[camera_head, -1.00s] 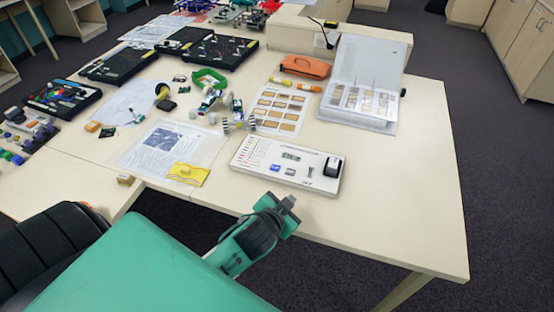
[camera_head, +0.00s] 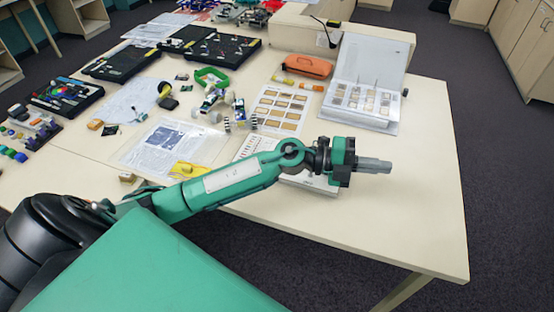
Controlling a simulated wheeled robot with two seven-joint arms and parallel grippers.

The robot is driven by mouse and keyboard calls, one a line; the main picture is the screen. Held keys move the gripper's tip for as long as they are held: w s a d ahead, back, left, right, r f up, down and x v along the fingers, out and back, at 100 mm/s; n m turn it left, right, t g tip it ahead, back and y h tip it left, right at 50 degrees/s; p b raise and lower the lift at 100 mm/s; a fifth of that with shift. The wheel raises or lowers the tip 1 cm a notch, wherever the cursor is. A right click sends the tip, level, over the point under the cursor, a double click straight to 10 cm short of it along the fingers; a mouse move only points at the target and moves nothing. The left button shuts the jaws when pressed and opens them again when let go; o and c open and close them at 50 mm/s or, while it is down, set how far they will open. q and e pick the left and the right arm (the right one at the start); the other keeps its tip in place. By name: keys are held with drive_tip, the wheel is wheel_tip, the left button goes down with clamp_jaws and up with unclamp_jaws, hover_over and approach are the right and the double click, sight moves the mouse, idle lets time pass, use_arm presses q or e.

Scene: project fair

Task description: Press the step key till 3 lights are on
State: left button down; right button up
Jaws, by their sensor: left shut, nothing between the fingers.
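The white panel (camera_head: 249,146) lies flat on the pale table, mostly hidden behind my left arm. Its upper left part with a row of small marks shows above the arm, and a bit of its front edge shows below. Its keys, including the step key, and its display are hidden now, and I cannot tell how many lights are on. My left gripper (camera_head: 376,165) is shut and empty. It points right, past the panel's right end, and appears raised over the table. My right gripper is not in view.
An open binder (camera_head: 362,88) stands behind the gripper, with an orange case (camera_head: 305,66) to its left. A card sheet (camera_head: 282,108), a yellow packet (camera_head: 188,170) and small wheeled models lie behind and left of the arm. The table's right side (camera_head: 425,200) is clear.

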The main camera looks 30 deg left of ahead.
use_arm(q)
drive_tip(key=w+a+f+m+g+y, duration=0.3)
drive_tip(key=a+f+m+g+y, duration=0.25)
drive_tip(key=a+f+y, duration=0.4)
drive_tip(key=a+r+n+y, duration=0.1)
drive_tip(key=a+y, duration=0.3)
drive_tip(key=a, duration=0.5)
drive_tip(key=w+a+r+n+g+y, duration=0.1)
drive_tip(key=a+y, duration=0.3)
drive_tip(key=a, duration=0.6)
drive_tip(key=shift+w+a+r+n, duration=0.2)
drive_tip(key=shift+a+r+n, duration=0.15)
drive_tip(key=shift+r, duration=0.55)
wheel_tip(320, 180, down, 13)
drive_tip(key=p, duration=0.6)
drive_tip(key=shift+d+f+p, duration=0.1)
drive_tip(key=shift+f+p, duration=0.25)
drive_tip(key=shift+f, duration=0.2)
